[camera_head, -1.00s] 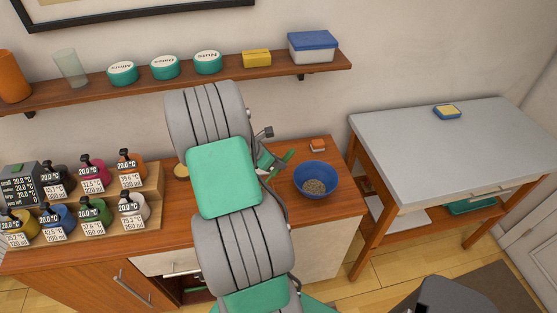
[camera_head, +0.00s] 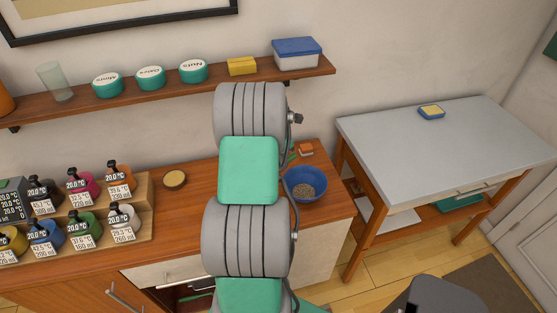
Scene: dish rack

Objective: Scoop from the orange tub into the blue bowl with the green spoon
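The blue bowl (camera_head: 319,180) stands upright on the wooden counter, just right of my arm, with grainy grey-brown contents inside. A narrow green piece (camera_head: 292,152), perhaps part of the green spoon, shows at the right edge of my arm, behind the bowl. The rest of it is hidden. I cannot make out the orange tub; my arm covers the middle of the counter. My gripper is hidden behind my own arm, so its hold on the spoon cannot be seen.
A small orange block (camera_head: 306,150) lies behind the bowl. A round tan-topped item (camera_head: 174,180) sits left of my arm, near the rack of labelled jars (camera_head: 80,205). A shelf (camera_head: 130,95) runs above. A grey table (camera_head: 430,150) stands right, mostly clear, with a sponge (camera_head: 431,112).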

